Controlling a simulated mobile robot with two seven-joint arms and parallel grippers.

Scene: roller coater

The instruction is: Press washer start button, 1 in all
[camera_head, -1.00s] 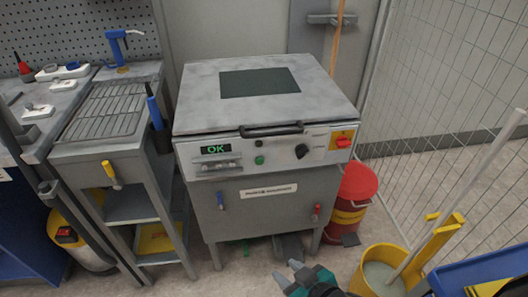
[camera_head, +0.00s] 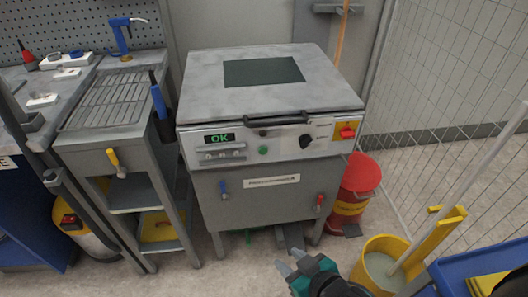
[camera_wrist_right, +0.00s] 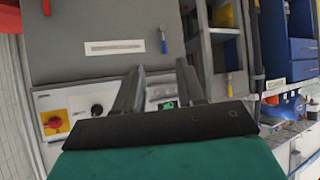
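The washer (camera_head: 270,140) is a grey metal cabinet with a closed lid and front handle. Its control panel has a green "OK" display (camera_head: 219,138), a green button (camera_head: 263,150), a black knob (camera_head: 306,141) and a red switch on a yellow plate (camera_head: 347,132). My right gripper (camera_head: 290,262) is low in front of the washer, apart from it, with its fingers spread and nothing between them. In the right wrist view the fingers (camera_wrist_right: 160,85) point toward the panel, and the green button (camera_wrist_right: 168,105) shows between them. My left gripper is not in view.
A red bin (camera_head: 357,185) stands right of the washer. A yellow mop bucket (camera_head: 378,270) and blue container (camera_head: 480,270) are at the lower right, near my right arm. A grey drain table (camera_head: 110,115) stands left. A wire fence (camera_head: 450,80) is at right.

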